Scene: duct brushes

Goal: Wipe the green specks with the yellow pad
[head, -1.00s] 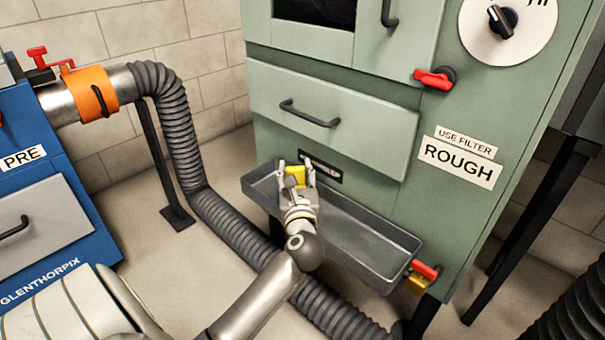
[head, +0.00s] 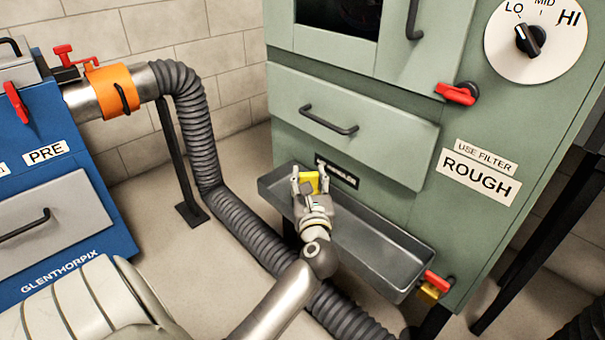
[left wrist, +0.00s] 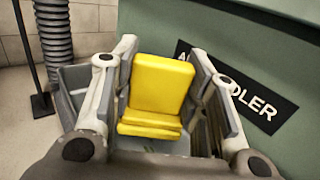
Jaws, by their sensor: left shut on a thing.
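My left gripper (head: 311,182) is shut on the yellow pad (head: 308,184), at the left end of a grey metal tray (head: 372,240) on the front of the green cabinet. In the left wrist view the pad (left wrist: 160,88) stands between the two fingers (left wrist: 163,75), with the tray behind and below it. The visible right part of the tray looks bare. My right gripper is not in view.
The green cabinet (head: 400,150) rises behind the tray, with a drawer and red handles. A yellow and red valve (head: 432,287) sits by the tray's right end. A ribbed black duct (head: 235,225) runs along the floor. A blue machine (head: 75,200) stands at left.

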